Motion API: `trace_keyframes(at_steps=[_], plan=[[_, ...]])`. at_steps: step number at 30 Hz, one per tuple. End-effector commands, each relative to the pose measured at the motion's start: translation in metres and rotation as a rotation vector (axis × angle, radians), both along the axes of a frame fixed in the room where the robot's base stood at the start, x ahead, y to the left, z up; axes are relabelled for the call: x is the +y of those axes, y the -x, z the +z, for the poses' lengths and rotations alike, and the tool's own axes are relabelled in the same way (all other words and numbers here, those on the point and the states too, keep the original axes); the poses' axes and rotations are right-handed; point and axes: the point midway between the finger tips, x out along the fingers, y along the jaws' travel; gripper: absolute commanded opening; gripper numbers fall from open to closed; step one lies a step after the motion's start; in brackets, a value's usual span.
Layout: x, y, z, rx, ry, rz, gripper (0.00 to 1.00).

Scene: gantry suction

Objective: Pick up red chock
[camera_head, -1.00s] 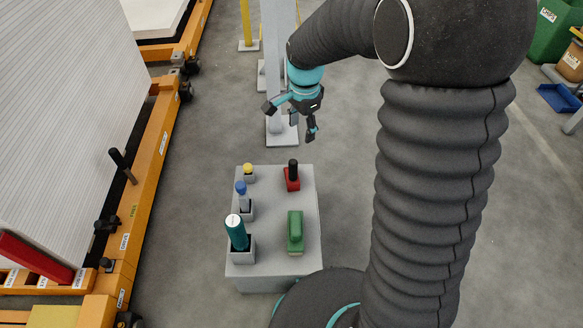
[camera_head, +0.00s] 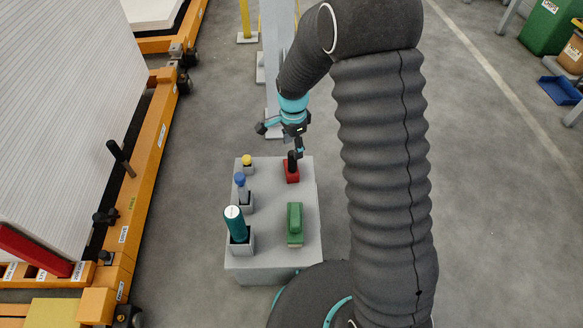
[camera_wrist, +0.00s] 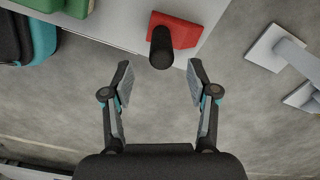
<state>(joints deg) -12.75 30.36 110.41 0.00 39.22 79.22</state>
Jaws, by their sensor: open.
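The red chock (camera_head: 292,174) is a red block with an upright black handle, standing near the far right corner of the grey table. In the wrist view the red chock (camera_wrist: 182,33) is at the top, and its black handle (camera_wrist: 161,48) points toward the camera, beyond and between the fingertips. My gripper (camera_head: 281,137) is open and empty, just past the table's far edge and close to the handle. In the wrist view my gripper (camera_wrist: 158,74) has its fingers spread wide, with nothing between them.
The grey table (camera_head: 267,222) also holds a green block (camera_head: 295,225), a teal cylinder in a holder (camera_head: 236,224), a blue-topped item (camera_head: 240,181) and a yellow-topped item (camera_head: 247,160). An orange frame (camera_head: 133,214) with white panels stands left. A grey post (camera_head: 278,60) stands behind.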

Motion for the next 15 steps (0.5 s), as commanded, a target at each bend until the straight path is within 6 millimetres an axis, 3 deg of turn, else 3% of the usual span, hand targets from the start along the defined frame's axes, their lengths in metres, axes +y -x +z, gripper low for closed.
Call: trace_keyframes(at_steps=[5, 15], plan=[[-0.001, 0.0, -0.01, 0.002, 0.001, 0.0, 0.59], [-0.002, -0.003, -0.051, 0.001, 0.0, 0.0, 0.59]])
